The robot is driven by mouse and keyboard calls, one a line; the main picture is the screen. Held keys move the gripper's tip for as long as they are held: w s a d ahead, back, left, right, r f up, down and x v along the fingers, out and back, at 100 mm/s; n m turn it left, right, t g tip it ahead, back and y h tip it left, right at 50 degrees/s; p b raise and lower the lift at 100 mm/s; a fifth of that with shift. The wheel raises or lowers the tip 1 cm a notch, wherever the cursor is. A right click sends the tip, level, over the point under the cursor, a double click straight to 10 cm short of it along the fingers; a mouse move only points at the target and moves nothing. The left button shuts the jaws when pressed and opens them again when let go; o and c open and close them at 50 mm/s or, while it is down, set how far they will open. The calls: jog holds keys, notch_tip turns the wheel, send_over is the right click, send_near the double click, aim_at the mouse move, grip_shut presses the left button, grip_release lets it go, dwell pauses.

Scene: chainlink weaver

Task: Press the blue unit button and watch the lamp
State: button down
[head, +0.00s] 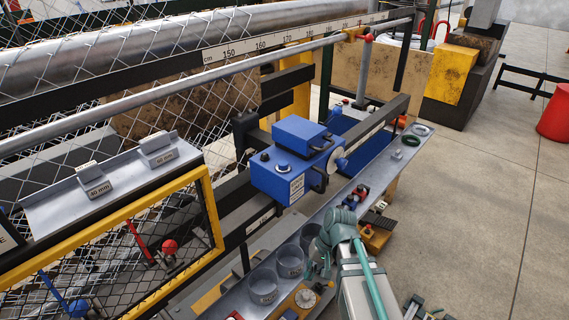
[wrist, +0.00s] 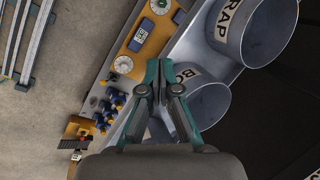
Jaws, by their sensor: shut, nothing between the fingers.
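The blue unit (head: 292,172) is a box mounted on the dark rail in the middle of the head view. I cannot tell surely which is the button and which the lamp, or whether anything is lit. My gripper (head: 318,268) is below and to the right of the unit, over the bench with the cups, apart from the unit. In the wrist view my gripper (wrist: 161,78) is shut and empty, pointing at the bench. The blue unit is not visible there.
Several grey cups, one labelled SCRAP (wrist: 238,25), stand by my gripper on the metal shelf (head: 372,175). An orange board (wrist: 145,32) with dials lies beside them. A yellow-framed mesh guard (head: 213,208) and a long rail (head: 190,93) border the unit.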

jog(key=w+a+r+n+t+y+p, duration=0.1)
jog(key=w+a+r+p, duration=0.15)
jog(key=r, duration=0.95)
jog(key=w+a+r+t+y+p, duration=0.1)
jog(key=w+a+r+p, duration=0.15)
jog(key=r, duration=1.05)
notch_tip(320, 180, up, 17)
jog(key=m+t+h+b, duration=0.1)
jog(key=m+t+b, duration=0.1)
jog(key=m+t, duration=0.45)
send_over(284, 164)
jog(key=shift+r+n+t, duration=0.15)
jog(key=shift+n+t, duration=0.5)
jog(key=shift+n, duration=0.2)
jog(key=shift+f+b, duration=0.2)
jog(key=shift+b, duration=0.1)
notch_tip(284, 164, down, 7)
jog(key=b, duration=0.4)
jog(key=shift+d, duration=0.1)
jog(key=shift+f+b, duration=0.45)
jog(key=shift+f, duration=0.3)
jog(key=shift+f, duration=0.1)
jog(key=shift+f, duration=0.35)
